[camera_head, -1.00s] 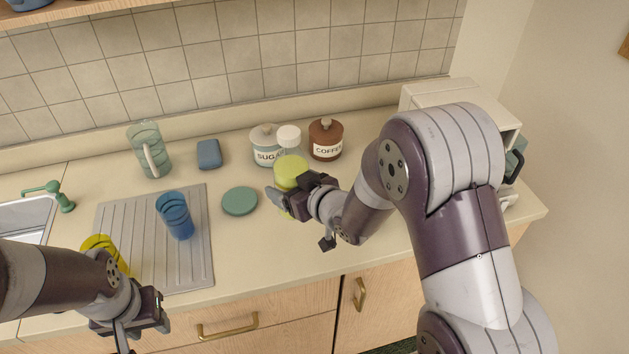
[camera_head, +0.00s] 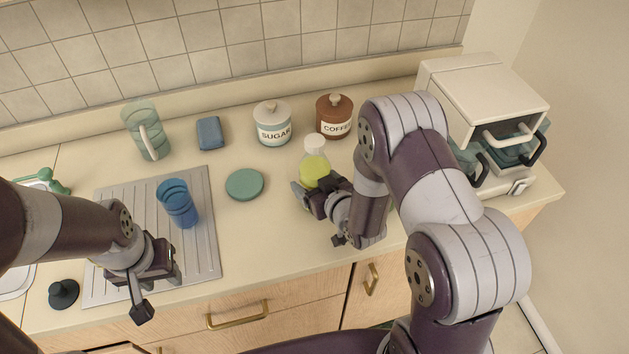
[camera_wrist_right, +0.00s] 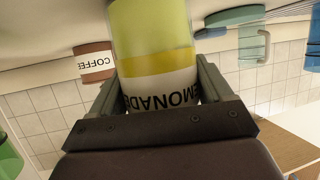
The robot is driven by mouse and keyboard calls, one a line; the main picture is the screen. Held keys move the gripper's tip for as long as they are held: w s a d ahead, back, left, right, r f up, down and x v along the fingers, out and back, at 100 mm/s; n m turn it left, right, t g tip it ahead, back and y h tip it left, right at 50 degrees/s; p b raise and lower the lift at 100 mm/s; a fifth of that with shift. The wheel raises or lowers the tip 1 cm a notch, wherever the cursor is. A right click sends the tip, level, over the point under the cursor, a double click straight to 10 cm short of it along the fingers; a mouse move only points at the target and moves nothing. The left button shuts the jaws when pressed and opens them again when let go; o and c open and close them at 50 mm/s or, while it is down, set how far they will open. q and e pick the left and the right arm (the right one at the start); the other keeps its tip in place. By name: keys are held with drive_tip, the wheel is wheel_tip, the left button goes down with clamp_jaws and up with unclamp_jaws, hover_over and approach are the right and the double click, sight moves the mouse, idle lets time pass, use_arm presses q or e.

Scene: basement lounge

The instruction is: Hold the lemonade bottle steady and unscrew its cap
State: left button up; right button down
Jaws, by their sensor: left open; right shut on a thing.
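The lemonade bottle (camera_head: 314,168) is yellow-green with a white cap (camera_head: 315,142) on top. It stands roughly upright in front of the coffee jar; whether its base touches the counter is hidden. My right gripper (camera_head: 316,197) is shut around its lower body. The right wrist view shows the fingers on both sides of the bottle (camera_wrist_right: 150,45), at the upside-down "LEMONADE" label. My left gripper (camera_head: 160,290) is open and empty over the counter's front edge, left of and well apart from the bottle.
A sugar jar (camera_head: 273,124) and a coffee jar (camera_head: 334,117) stand behind the bottle. A green disc (camera_head: 245,184) lies left of it. A white appliance (camera_head: 485,95) is at right. Counter between disc and front edge is clear.

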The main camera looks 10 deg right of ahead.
drive_tip(key=shift+s+r, duration=0.1)
drive_tip(key=shift+f, duration=0.25)
unclamp_jaws()
